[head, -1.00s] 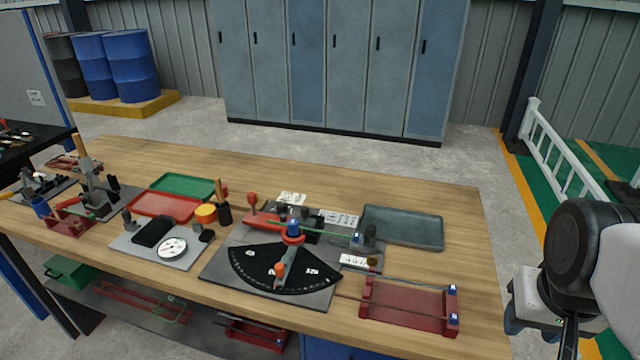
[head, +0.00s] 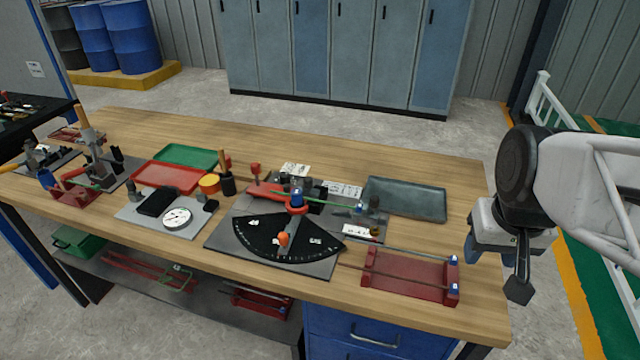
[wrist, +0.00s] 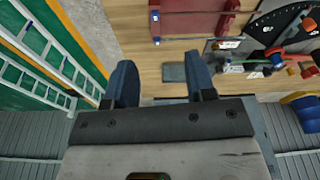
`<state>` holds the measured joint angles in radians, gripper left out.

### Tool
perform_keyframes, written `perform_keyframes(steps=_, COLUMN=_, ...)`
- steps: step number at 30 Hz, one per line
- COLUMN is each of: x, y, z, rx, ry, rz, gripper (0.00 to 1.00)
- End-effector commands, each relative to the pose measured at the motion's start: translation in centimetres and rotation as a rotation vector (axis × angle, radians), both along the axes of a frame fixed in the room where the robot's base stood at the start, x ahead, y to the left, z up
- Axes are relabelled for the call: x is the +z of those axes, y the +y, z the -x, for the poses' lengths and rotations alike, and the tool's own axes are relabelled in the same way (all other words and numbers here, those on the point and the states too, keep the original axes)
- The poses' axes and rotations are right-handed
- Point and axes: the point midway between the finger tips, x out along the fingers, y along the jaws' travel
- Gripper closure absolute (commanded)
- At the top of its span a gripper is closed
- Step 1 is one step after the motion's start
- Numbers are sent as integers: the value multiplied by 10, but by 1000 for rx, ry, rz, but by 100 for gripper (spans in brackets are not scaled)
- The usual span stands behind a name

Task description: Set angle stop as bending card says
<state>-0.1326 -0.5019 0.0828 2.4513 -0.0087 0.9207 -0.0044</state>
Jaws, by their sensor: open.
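The bending tool stands on a grey plate on the bench, with a black fan-shaped angle scale (head: 262,238) bearing small white labels. An orange-red knob (head: 283,239) sits on the scale, and a blue-topped pivot (head: 296,196) stands at the scale's apex. White cards (head: 342,190) with small drawings lie behind the tool; their writing is too small to read. In the wrist view the black scale (wrist: 282,20) shows at the upper right. My gripper (wrist: 160,85) is open and empty, with two blue fingers apart. In the head view it hangs off the bench's right end, away from the tool.
A red rack (head: 410,276) with rods stands at the front right, and a grey tray (head: 405,199) lies behind it. A dial gauge (head: 177,217), red tray (head: 172,178) and green tray (head: 187,158) are left. A white railing (head: 562,130) stands beyond the bench's right.

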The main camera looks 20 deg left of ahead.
Motion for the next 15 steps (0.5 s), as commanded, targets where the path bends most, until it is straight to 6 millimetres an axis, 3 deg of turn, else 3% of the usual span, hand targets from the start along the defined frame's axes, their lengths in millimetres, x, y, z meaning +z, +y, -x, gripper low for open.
perform_keyframes(steps=15, x=-20, y=111, z=-76, rx=248, ry=65, rz=18, gripper=50)
